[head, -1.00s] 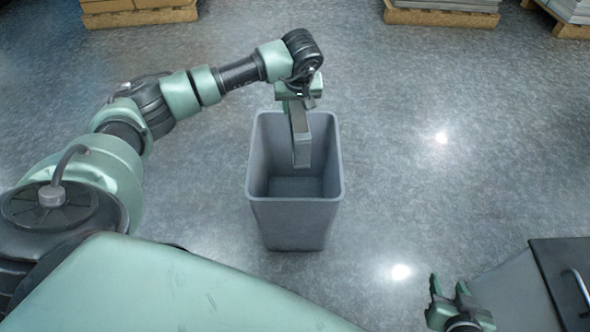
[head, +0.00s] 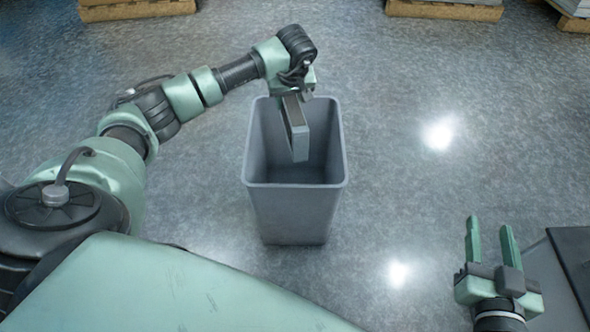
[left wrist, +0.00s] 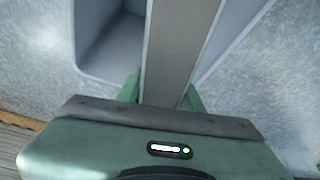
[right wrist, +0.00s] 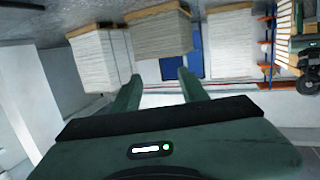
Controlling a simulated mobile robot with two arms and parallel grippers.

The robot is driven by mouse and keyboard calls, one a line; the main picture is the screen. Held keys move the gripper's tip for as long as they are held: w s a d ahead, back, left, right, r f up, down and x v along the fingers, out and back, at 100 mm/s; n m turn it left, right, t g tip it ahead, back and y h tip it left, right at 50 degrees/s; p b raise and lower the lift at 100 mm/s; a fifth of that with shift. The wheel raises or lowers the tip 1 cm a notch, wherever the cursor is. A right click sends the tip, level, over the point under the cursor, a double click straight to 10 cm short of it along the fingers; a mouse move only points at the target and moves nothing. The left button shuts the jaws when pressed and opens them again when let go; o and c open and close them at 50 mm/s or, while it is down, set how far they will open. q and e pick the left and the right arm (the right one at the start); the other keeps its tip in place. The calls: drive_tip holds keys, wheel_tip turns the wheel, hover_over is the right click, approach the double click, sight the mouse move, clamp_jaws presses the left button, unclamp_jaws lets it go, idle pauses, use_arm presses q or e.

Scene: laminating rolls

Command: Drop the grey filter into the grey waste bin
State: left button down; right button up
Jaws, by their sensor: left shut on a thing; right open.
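The grey waste bin (head: 290,215) stands upright and open-topped on the floor in the middle of the head view. My left gripper (head: 292,93) is over the bin's far rim, shut on the grey filter (head: 298,142). The filter is a flat grey slab that hangs down, tilted, over the bin's opening. In the left wrist view the filter (left wrist: 178,45) runs away between the fingers, with the bin's rim (left wrist: 105,75) beside and beyond it. My right gripper (head: 490,240) is open and empty at the lower right, well apart from the bin.
Pallets with stacked loads (head: 135,10) stand at the far edge of the floor. A dark-topped grey unit (head: 575,255) is at the right edge, close to my right gripper. Stacked blocks (right wrist: 100,65) show in the right wrist view. The floor around the bin is clear.

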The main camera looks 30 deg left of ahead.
use_arm(q)
wheel_tip(320, 180, down, 2)
drive_tip(key=shift+b, duration=0.8)
drive_tip(key=shift+f+b, duration=0.75)
drive_tip(key=shift+f, duration=0.25)
use_arm(e)
drive_tip(key=s+a+r+t+y, duration=0.1)
drive_tip(key=s+r+t+y, duration=0.2)
drive_tip(key=r+t, duration=0.6)
drive_tip(key=shift+s+r+t, duration=0.3)
drive_tip(key=shift+s+r, duration=0.15)
drive_tip(key=shift+r, duration=2.6)
use_arm(q)
drive_tip(key=c, duration=0.8)
unclamp_jaws()
drive_tip(key=shift+c, duration=0.2)
